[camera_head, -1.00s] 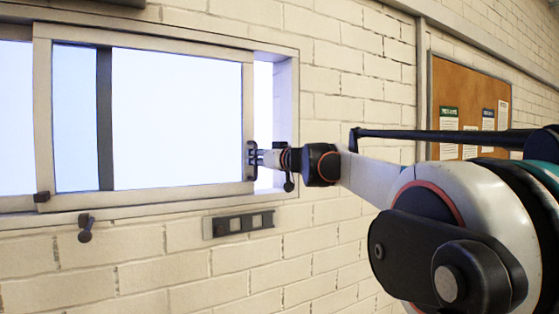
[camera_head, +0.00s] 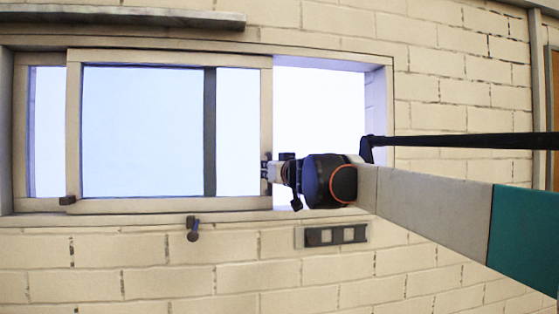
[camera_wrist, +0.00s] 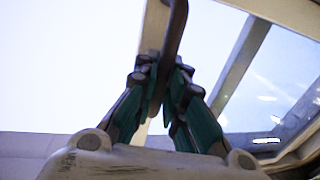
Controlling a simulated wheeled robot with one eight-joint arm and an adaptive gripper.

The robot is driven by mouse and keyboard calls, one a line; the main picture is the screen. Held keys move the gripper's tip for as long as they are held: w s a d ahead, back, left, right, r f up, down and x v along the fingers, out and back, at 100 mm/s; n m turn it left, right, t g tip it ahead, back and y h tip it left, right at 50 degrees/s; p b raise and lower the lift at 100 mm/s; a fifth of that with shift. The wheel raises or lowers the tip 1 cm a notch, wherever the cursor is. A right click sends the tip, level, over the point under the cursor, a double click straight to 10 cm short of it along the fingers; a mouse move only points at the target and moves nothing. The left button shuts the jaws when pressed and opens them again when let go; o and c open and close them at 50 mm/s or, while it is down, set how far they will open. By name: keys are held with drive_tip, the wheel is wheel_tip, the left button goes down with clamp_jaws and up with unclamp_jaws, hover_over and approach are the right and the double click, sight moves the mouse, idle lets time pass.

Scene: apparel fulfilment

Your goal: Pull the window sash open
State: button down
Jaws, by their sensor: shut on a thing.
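The sliding window sash (camera_head: 142,205) has a pale frame around a bright pane. It stands left of the window frame's right jamb (camera_head: 378,100), with a wide bright gap between them. My gripper (camera_head: 268,172) is at the sash's right stile and is shut on the sash handle (camera_wrist: 176,30), a dark curved bar. In the wrist view both of my gripper's green-padded fingers (camera_wrist: 164,95) close around the lower part of the bar. The head view mostly hides the handle behind my gripper.
A dark hook (camera_head: 192,230) sticks out below the sill, and a switch plate (camera_head: 336,235) is on the brick wall right of it. A ledge (camera_head: 130,17) runs above the window. The edge of a brown board (camera_head: 553,110) shows at far right.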

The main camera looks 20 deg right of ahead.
drive_tip(key=shift+s+a, duration=0.1)
drive_tip(key=shift+a, duration=0.1)
drive_tip(key=c, duration=1.7)
unclamp_jaws()
drive_tip(key=shift+o, duration=0.2)
drive_tip(key=s+d, duration=0.1)
drive_tip(key=s, duration=1.1)
drive_tip(key=shift+d, duration=0.35)
